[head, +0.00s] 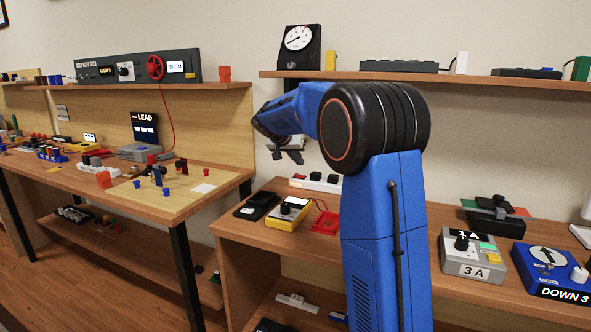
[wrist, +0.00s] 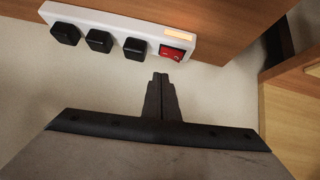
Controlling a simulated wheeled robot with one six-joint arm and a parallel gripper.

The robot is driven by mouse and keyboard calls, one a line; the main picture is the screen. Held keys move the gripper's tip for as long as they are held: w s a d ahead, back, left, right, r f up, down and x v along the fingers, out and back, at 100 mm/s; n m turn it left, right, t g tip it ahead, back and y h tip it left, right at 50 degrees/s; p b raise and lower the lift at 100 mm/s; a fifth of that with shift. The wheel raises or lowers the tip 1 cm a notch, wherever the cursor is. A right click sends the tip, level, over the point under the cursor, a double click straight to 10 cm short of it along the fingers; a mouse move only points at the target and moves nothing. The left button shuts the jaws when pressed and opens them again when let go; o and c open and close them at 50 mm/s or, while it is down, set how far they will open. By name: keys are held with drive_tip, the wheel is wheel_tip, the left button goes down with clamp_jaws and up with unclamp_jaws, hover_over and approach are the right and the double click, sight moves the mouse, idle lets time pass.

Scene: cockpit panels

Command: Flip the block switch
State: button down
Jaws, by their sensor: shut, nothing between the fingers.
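A white power block (wrist: 98,18) lies along the upper part of the wrist view, with several black square plugs in it. Its red switch (wrist: 172,53) is at the right end, below a small lit orange strip. My gripper (wrist: 160,77) is shut and empty, its fingertips just below the red switch in that view and apparently apart from it. In the head view the block (head: 324,187) sits at the back of the right desk, partly behind my arm. My gripper (head: 288,156) is above its left end there.
A yellow meter (head: 287,217) and a black device (head: 255,206) stand in front of the block. A red tray (head: 326,223) is beside them. A shelf (head: 440,77) runs overhead.

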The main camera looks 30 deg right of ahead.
drive_tip(key=s+d+v, duration=0.1)
drive_tip(key=v, duration=0.8)
drive_tip(key=shift+s, duration=0.35)
drive_tip(key=shift+a, duration=0.1)
drive_tip(key=s+a+f+n+y, duration=0.2)
drive_tip(key=s+a+f, duration=0.15)
drive_tip(key=s, duration=0.85)
drive_tip(key=s+a+f+n+y, duration=0.25)
drive_tip(key=s+a, duration=0.25)
drive_tip(key=s, duration=0.8)
drive_tip(key=s+a+f+n+y, duration=0.1)
drive_tip(key=s+a+f+n, duration=0.1)
drive_tip(key=s+a+f, duration=0.2)
drive_tip(key=s+a+f+n+y, duration=0.2)
drive_tip(key=s+a+f, duration=0.3)
drive_tip(key=s+f, duration=0.5)
drive_tip(key=s+n, duration=0.1)
drive_tip(key=s, duration=0.7)
drive_tip(key=shift+f, duration=0.3)
drive_tip(key=shift+s+a, duration=0.1)
drive_tip(key=shift+s, duration=0.05)
